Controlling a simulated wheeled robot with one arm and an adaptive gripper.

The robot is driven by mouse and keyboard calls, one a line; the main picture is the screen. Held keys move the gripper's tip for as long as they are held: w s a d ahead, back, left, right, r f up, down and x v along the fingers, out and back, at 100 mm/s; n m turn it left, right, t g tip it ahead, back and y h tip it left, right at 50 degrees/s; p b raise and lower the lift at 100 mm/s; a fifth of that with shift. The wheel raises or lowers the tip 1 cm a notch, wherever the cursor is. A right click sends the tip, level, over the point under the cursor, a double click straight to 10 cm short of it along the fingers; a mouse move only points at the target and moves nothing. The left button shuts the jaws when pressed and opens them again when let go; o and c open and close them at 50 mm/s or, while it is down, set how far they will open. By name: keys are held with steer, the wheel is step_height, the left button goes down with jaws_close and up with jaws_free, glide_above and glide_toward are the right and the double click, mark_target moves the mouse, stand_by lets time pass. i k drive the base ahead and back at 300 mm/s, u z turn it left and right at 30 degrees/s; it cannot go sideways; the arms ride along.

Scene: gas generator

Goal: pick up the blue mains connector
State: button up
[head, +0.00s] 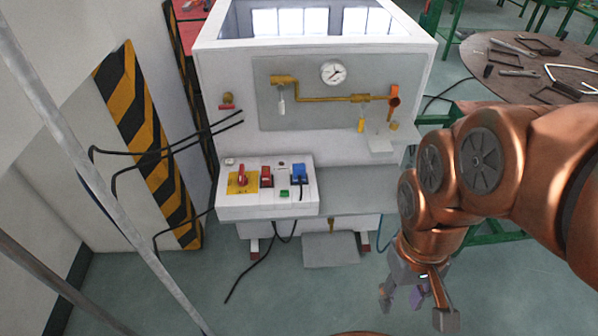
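The blue mains connector (298,174) sits at the right end of the sloped white control box (240,211) on the front of the gas generator. A dark cable hangs down from it. My gripper (416,307) is at the lower right, pointing down, well apart from the connector and in front of the generator. Its fingers are spread, and I see nothing held between them. A small purple part shows between the fingers; I cannot tell what it is.
Beside the connector are a green button (284,194), a red switch (266,176) and a red knob on a yellow plate (243,181). A brass pipe with a gauge (333,73) is above. A round table (540,62) with tools stands at right. Black cables stick out at left.

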mark_target(298, 169)
steer(key=u, duration=3)
steer(key=k, duration=0.8)
steer(key=z, duration=0.7)
steer(key=i, duration=0.5)
